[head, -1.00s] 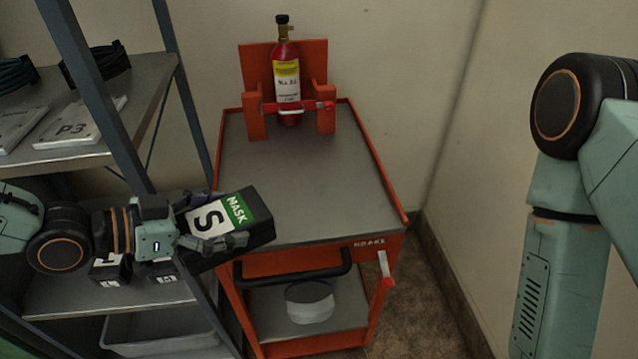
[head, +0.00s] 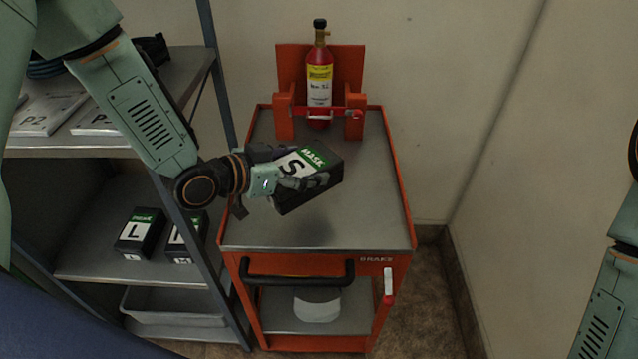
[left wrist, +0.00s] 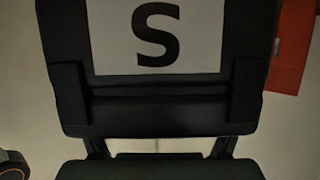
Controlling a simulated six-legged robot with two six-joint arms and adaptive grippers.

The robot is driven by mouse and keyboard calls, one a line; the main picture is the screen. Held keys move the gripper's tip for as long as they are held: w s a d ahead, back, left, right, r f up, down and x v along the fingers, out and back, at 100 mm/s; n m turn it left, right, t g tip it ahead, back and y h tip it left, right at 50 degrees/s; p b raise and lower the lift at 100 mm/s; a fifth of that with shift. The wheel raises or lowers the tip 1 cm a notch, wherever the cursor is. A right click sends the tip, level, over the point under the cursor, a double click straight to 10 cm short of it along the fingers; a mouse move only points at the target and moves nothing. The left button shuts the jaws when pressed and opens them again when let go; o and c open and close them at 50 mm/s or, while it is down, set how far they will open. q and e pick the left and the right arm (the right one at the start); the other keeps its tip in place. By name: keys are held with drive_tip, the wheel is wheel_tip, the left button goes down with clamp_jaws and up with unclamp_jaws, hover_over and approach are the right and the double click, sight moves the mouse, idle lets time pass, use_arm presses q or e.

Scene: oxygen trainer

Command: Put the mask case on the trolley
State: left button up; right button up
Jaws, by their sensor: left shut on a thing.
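The mask case (head: 325,177) is a black box with a green MASK band and a white label marked S. My left gripper (head: 300,178) is shut on it and holds it, tilted, above the left part of the trolley's grey top (head: 350,215). A dark shadow lies on the top below the case. In the left wrist view the case (left wrist: 210,100) fills the upper middle, its S label facing the camera. The orange trolley stands against the wall. My right gripper is out of view; only part of my right arm shows at the right edge.
A red cylinder (head: 319,85) stands in an orange holder at the trolley's back. A black handle (head: 297,275) crosses the front. The shelf rack (head: 85,275) at left holds black cases marked L (head: 137,235) and M (head: 184,240). The trolley top's right side is clear.

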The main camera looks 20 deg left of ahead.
sight(321, 151)
use_arm(q)
drive_tip(key=shift+n+y, duration=0.5)
drive_tip(key=shift+y, duration=0.1)
drive_tip(key=w, duration=0.1)
drive_tip(key=w+d+r, duration=0.1)
drive_tip(key=w+d+p, duration=0.1)
drive_tip(key=shift+w+d+r, duration=0.1)
drive_tip(key=shift+d+r, duration=0.15)
drive_tip(key=shift+r, duration=0.1)
drive_tip(key=shift+w+t, duration=0.25)
drive_tip(key=shift+t, duration=0.05)
drive_tip(key=shift+a+f, duration=0.2)
drive_tip(key=shift+f, duration=0.2)
drive_tip(key=f, duration=0.5)
drive_tip(key=shift+d+b, duration=0.25)
drive_tip(key=shift+b, duration=0.05)
drive_tip(key=shift+w+f, duration=0.1)
drive_tip(key=shift+f, duration=0.2)
drive_tip(key=f, duration=0.3)
drive_tip(key=shift+s+a+f, duration=0.2)
drive_tip(key=shift+w+d+f, duration=0.15)
drive_tip(key=shift+w, duration=0.05)
drive_tip(key=shift+f+b, duration=0.1)
drive_tip(key=shift+b, duration=0.2)
